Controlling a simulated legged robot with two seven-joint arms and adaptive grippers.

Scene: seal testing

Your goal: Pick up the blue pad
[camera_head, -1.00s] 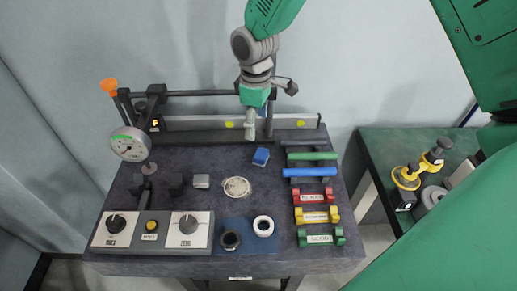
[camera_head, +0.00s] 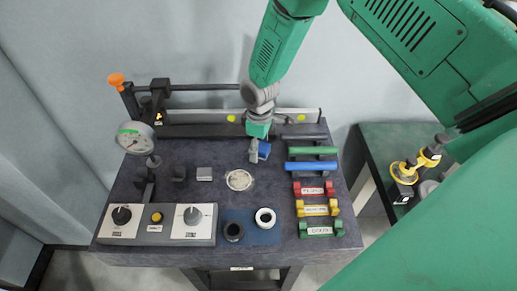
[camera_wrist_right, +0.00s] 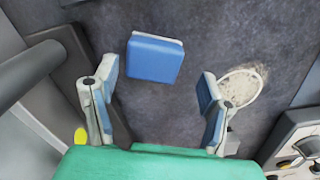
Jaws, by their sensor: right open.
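The blue pad (camera_head: 264,150) is a small blue block on the dark table top (camera_head: 225,255), near the back middle. It also shows in the right wrist view (camera_wrist_right: 153,60), with a pale edge along its far side. My right gripper (camera_head: 254,155) comes down from above, just left of the pad in the head view and partly overlapping it. In the right wrist view its two blue-lined fingers (camera_wrist_right: 158,85) are spread apart. The pad lies ahead of the gap between them, nearer the left finger, and is not held. My left gripper is not in view.
A round pale disc (camera_head: 239,180) and a grey block (camera_head: 204,174) lie close by. Coloured handled bars (camera_head: 314,190) line the right side. A gauge stand (camera_head: 136,137) and knob panel (camera_head: 157,224) are left; a dark rail (camera_head: 200,131) runs behind.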

